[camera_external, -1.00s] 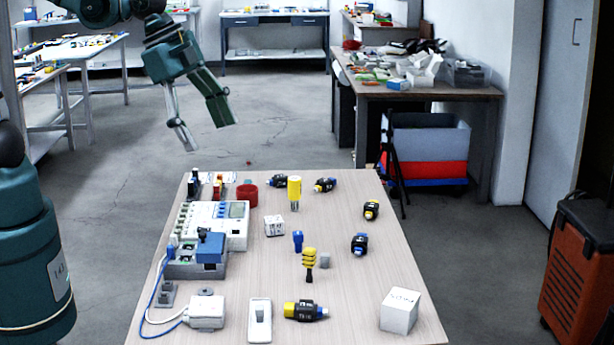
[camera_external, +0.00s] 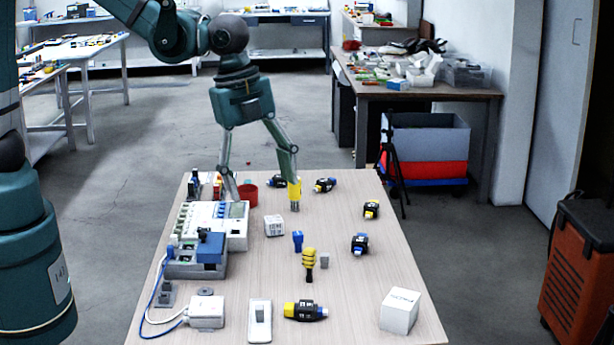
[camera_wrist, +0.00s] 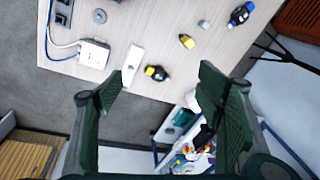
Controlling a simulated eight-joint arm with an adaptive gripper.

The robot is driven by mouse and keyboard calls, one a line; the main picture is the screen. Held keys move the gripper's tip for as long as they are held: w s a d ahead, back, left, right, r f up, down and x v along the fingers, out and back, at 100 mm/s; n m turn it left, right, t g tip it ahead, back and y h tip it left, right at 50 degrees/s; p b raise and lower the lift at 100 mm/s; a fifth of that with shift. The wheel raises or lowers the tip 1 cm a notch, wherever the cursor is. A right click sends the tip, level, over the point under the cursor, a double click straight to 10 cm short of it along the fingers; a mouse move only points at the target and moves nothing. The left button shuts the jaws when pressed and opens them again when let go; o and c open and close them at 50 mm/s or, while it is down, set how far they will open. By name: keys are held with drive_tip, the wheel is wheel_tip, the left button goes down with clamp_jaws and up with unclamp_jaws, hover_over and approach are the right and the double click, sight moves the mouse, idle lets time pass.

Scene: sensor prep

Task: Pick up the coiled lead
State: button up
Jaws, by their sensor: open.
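A red, round, ring-like item (camera_external: 248,194), which looks like the coiled lead, lies at the far left of the wooden table, beside the white device. In the external view my gripper (camera_external: 262,192) is over the far end of the table with its fingers spread wide and nothing between them. The left finger shows just left of the red item and the right finger in front of the yellow tool's top; I cannot tell the height above them. In the wrist view my open gripper (camera_wrist: 165,108) shows, but the red item does not.
A white device (camera_external: 237,227) and a blue-topped module (camera_external: 210,247) stand at the left. A yellow tool (camera_external: 295,197) stands right of the red item.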

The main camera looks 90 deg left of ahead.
sight(303, 305)
drive_tip(key=w+d+f+m, duration=0.2)
drive_tip(key=d+f, duration=0.1)
drive_tip(key=f, duration=0.2)
drive_tip(key=w+d+f+m+g, duration=0.1)
drive_tip(key=w+d+f+m, duration=0.1)
drive_tip(key=f, duration=0.3)
drive_tip(key=w+d+f+m+g+b, duration=0.1)
drive_tip(key=w+d+f+m, duration=0.1)
drive_tip(key=w+d+f, duration=0.2)
drive_tip(key=shift+f, duration=0.5)
drive_tip(key=shift+d+f, duration=0.35)
drive_tip(key=shift+f, duration=0.2)
drive_tip(key=shift+f, duration=1.3)
drive_tip(key=shift+a+f+b, duration=0.1)
drive_tip(key=shift+f+b, duration=0.5)
drive_tip(key=shift+f, duration=2)
drive_tip(key=c, duration=1)
